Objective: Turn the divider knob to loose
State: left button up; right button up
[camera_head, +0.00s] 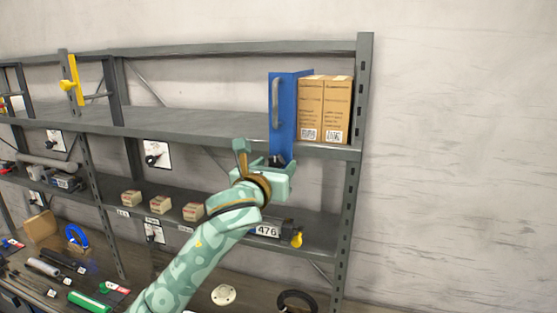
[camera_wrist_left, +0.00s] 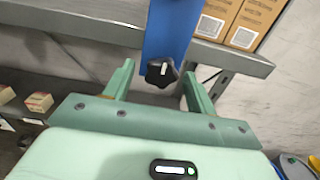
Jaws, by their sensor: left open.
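The blue divider (camera_head: 284,115) stands upright on the upper shelf, left of two cardboard boxes, with a grey handle on its front. Its black lobed knob (camera_wrist_left: 161,73) is at the divider's lower end in the left wrist view, with a short white mark standing nearly upright in the picture. My left gripper (camera_head: 261,156) is open just below the divider. In the left wrist view its two fingers (camera_wrist_left: 158,80) stand apart on either side of the knob, with gaps showing, not closed on it. My right gripper is in neither view.
The cardboard boxes (camera_head: 325,107) stand beside the divider. The shelf edge (camera_wrist_left: 235,58) runs close behind the knob. Small boxes (camera_head: 162,205) and a unit labelled 476 (camera_head: 268,230) sit on the lower shelf. The upper shelf left of the divider is bare.

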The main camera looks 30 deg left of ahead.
pick_arm(q)
jog(key=shift+w, duration=0.15)
jog(key=shift+s+d+r, duration=0.1)
jog(key=shift+s+r, duration=0.1)
jog(key=shift+s, duration=0.3)
jog(key=shift+c, duration=0.3)
jog(key=c, duration=0.9)
